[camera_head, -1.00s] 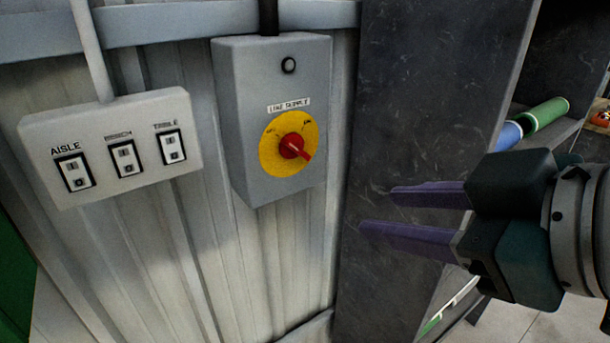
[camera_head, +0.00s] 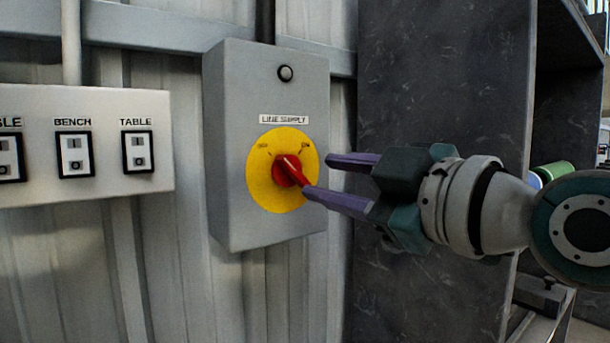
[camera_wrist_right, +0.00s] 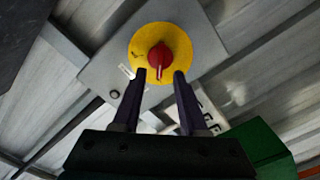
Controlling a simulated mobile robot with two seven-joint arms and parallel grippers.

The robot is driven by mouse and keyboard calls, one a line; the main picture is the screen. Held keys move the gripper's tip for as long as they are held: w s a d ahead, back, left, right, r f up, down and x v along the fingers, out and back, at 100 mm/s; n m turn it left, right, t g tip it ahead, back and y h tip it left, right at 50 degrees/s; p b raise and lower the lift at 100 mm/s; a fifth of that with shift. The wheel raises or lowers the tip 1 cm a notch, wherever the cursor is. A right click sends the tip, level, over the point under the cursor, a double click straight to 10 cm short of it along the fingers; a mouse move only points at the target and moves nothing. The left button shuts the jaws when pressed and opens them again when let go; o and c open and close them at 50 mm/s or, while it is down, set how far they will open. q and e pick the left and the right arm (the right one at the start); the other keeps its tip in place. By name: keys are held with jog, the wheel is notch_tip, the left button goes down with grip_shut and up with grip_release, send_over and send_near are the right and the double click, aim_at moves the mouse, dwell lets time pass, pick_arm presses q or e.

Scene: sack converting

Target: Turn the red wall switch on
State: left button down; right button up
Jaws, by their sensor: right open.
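The red switch (camera_head: 287,171) is a rotary knob on a yellow disc (camera_head: 265,197), on a grey box (camera_head: 225,130) labelled "LINE SUPPLY". In the head view its handle slants from upper left to lower right. My right gripper (camera_head: 318,175) is open, with its purple fingers reaching in from the right towards the knob. In the right wrist view the knob (camera_wrist_right: 159,57) lies just beyond and between the two fingertips (camera_wrist_right: 160,76). The fingers look empty; whether one touches the knob is unclear. My left gripper is not in view.
A white panel (camera_head: 100,185) with rocker switches, including "BENCH" and "TABLE", is on the wall left of the box. A dark upright panel (camera_head: 450,80) stands right of the box, behind my right gripper. A green roll (camera_head: 553,171) lies on a shelf at right.

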aim_at(297, 173)
jog(key=shift+x, duration=2.6)
jog(key=shift+c, duration=0.2)
grip_shut()
